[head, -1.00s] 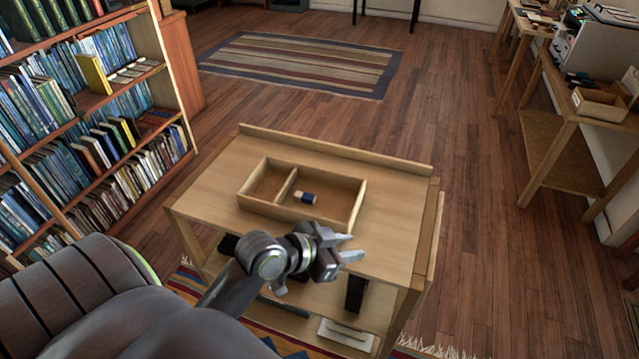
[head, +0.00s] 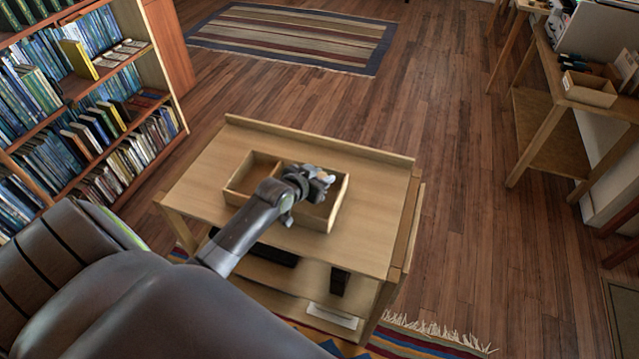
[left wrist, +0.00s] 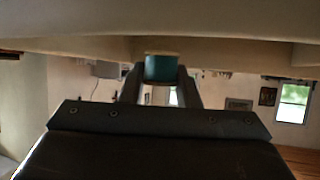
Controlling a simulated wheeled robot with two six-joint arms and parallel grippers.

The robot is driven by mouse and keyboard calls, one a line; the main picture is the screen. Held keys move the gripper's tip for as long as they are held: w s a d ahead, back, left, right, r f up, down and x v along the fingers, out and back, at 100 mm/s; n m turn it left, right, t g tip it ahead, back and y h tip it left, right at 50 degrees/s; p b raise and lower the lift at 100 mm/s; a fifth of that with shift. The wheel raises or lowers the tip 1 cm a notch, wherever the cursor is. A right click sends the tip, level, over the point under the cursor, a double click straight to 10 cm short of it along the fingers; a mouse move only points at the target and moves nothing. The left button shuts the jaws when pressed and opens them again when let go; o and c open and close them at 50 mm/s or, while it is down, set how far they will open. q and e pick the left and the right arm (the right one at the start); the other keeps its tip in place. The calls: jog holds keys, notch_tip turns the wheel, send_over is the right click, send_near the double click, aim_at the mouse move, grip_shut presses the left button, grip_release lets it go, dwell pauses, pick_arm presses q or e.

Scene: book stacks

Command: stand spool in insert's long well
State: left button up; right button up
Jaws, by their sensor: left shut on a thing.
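The wooden insert (head: 339,204) lies on the top of a small wooden cart, with a divider between its left well and its longer right well. My left gripper (head: 322,183) is over the long well and hides much of it. In the left wrist view the left gripper (left wrist: 160,82) is shut on the spool (left wrist: 160,68), whose teal-blue middle shows between the fingers. The spool is hidden in the head view, and I cannot tell whether it touches the well floor. My right gripper is not in view.
The cart top (head: 370,215) is clear around the insert, with a raised lip (head: 320,142) along its far edge. A bookshelf (head: 90,110) stands at left. A side table with an open box (head: 590,90) stands at right. Dark items sit on the cart's lower shelf.

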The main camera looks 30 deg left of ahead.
pick_arm(q)
notch_tip(320, 180, down, 3)
jog(key=shift+f, duration=0.3)
jog(key=shift+f, duration=0.15)
jog(key=o, duration=0.9)
jog(key=shift+o, duration=0.2)
jog(key=shift+s+r, duration=0.15)
jog(key=shift+r, duration=0.1)
jog(key=v, duration=1.1)
jog(key=shift+s+r, duration=0.15)
jog(key=shift+s, duration=0.2)
